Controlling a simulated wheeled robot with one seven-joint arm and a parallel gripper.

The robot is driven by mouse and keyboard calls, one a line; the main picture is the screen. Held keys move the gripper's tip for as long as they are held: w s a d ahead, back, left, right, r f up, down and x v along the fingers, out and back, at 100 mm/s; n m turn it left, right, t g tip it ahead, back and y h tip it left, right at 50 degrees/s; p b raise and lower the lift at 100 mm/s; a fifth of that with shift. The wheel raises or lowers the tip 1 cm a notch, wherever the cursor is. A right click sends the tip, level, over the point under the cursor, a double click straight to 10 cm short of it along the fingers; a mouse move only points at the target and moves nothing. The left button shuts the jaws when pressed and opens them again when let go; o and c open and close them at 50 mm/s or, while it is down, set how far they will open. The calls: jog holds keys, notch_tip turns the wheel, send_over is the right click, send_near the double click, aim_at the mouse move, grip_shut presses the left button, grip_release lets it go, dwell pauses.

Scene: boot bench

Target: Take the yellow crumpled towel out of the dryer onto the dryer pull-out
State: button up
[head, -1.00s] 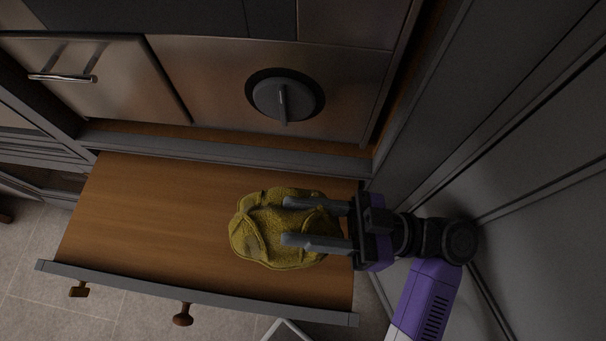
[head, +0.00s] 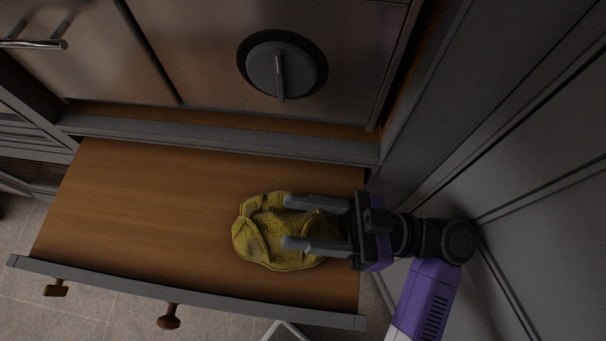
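The yellow crumpled towel (head: 258,238) is over the right part of the brown wooden dryer pull-out (head: 150,205). My gripper (head: 288,222) reaches in from the right, with its two grey fingers spread around the towel's bulk. The towel's right end is partly hidden under the fingers and palm. From this view I cannot tell whether the towel's underside touches the pull-out. The pull-out is extended, and its left and middle are bare.
A steel front with a round dark dial (head: 282,70) stands behind the pull-out. A bar handle (head: 35,44) is at upper left. Two knobs, one of them the brown knob (head: 169,317), stick out of the pull-out's front edge. A grey panelled wall (head: 530,170) is close on the right.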

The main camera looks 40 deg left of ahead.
jog(key=shift+o, duration=1.4)
jog(key=shift+r, duration=0.1)
notch_tip(320, 180, up, 20)
jog(key=p, duration=0.3)
